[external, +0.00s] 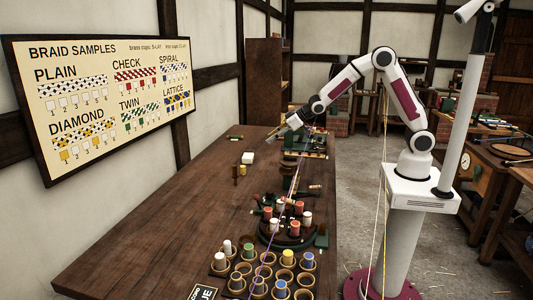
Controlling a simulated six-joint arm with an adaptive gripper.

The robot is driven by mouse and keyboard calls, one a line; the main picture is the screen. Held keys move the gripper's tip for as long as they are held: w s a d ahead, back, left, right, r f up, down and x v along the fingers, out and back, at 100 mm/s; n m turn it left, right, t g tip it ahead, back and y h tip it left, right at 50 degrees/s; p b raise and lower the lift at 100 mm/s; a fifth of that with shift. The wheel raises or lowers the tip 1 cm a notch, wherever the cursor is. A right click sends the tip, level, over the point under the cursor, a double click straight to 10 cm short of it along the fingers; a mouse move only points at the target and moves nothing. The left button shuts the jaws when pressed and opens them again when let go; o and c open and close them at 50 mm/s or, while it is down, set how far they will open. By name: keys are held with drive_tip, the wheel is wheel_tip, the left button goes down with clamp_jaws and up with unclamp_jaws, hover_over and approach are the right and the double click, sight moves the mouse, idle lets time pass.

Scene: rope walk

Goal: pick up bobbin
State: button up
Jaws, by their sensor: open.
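My gripper (284,132) hangs at the end of the white and maroon arm, above the far part of the wooden table. Its jaws are open and look empty. Several bobbins with coloured thread stand in round cups at the table's near right, among them a yellow bobbin (287,257), a blue bobbin (308,261) and a white bobbin (227,247). More bobbins, such as a red bobbin (295,228), stand on a dark round braiding stand (270,236). My gripper is well apart from all of these. Which bobbin is meant cannot be told.
A green machine (304,142) stands at the far right, and a thin cord runs along the right side. The table's left half is clear. A sample board (110,95) hangs on the wall.

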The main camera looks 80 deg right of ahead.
drive_tip(key=y, duration=0.2)
approach(244, 166)
drive_tip(key=shift+w+a+f+n+t, duration=0.2)
drive_tip(key=shift+a+f+n+t, duration=0.2)
drive_tip(key=shift+a+f, duration=0.35)
drive_tip(key=shift+d+f, duration=0.1)
drive_tip(key=shift+f, duration=0.05)
drive_tip(key=shift+d+x, duration=0.2)
drive_tip(key=shift+x, duration=1.05)
drive_tip(key=shift+a, duration=0.15)
drive_tip(key=shift+w, duration=0.15)
drive_tip(key=shift+d+x, duration=0.1)
drive_tip(key=shift+x, duration=0.6)
drive_tip(key=shift+d+x, duration=0.15)
drive_tip(key=shift+x, duration=1.7)
drive_tip(key=shift+d, duration=0.1)
drive_tip(key=shift+c, duration=0.3)
drive_tip(key=c, duration=1)
